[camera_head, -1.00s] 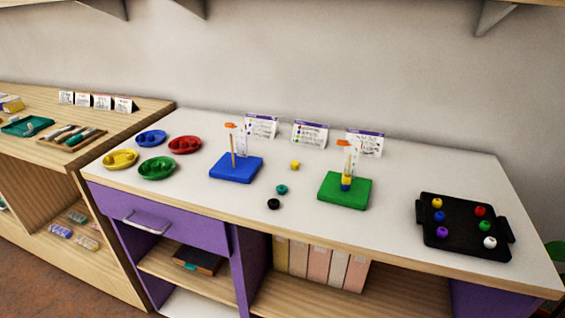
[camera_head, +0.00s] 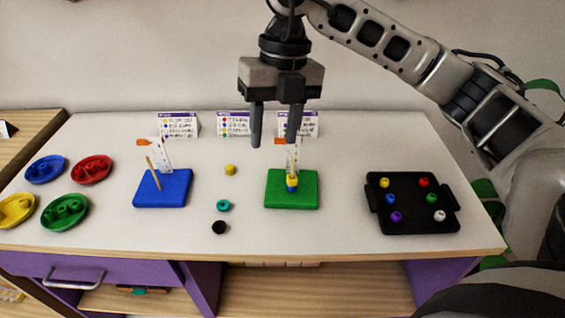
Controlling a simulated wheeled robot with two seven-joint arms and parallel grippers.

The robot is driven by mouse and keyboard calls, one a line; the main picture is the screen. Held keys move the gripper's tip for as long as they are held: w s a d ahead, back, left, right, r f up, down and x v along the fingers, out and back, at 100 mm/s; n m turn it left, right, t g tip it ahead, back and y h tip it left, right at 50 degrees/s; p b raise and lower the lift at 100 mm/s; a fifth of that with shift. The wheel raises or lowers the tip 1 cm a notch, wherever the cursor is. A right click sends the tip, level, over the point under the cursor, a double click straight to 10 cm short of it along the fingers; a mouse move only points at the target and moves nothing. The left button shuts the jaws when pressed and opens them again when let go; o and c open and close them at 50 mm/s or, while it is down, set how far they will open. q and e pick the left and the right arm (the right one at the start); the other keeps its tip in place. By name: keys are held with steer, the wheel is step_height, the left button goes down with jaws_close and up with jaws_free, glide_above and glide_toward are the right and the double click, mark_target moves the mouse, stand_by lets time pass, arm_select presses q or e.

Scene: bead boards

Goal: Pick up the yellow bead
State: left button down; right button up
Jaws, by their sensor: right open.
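A yellow bead (camera_head: 230,169) lies loose on the white table between the blue board and the green board. Another yellow bead (camera_head: 292,178) is on the green board's (camera_head: 290,200) peg, above a blue bead (camera_head: 291,187). A third yellow bead (camera_head: 384,182) is in the black tray (camera_head: 410,225). My right gripper (camera_head: 273,142) is open and empty, pointing down above the back of the table. In the picture it is up and right of the loose yellow bead, near the top of the green board's peg. My left gripper is not in view.
A teal bead (camera_head: 223,205) and a black bead (camera_head: 219,227) lie in front of the loose yellow bead. The blue board (camera_head: 162,190) has a tilted-looking bare peg. Several coloured dishes, including a red one (camera_head: 91,168), are at left. Cards (camera_head: 178,125) stand at the back.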

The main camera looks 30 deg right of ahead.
steer(key=w+d+r+m+h, duration=0.1)
steer(key=d+r+h, duration=0.1)
steer(key=d, duration=0.2)
steer(key=b, duration=0.1)
glide_above(292, 172)
step_height(292, 172, down, 9)
steer(key=shift+m+t, duration=0.3)
step_height(292, 172, down, 5)
steer(key=shift+w+d+f+p, duration=0.1)
steer(key=shift+p, duration=0.25)
steer(key=shift+f, duration=0.5)
jaws_close()
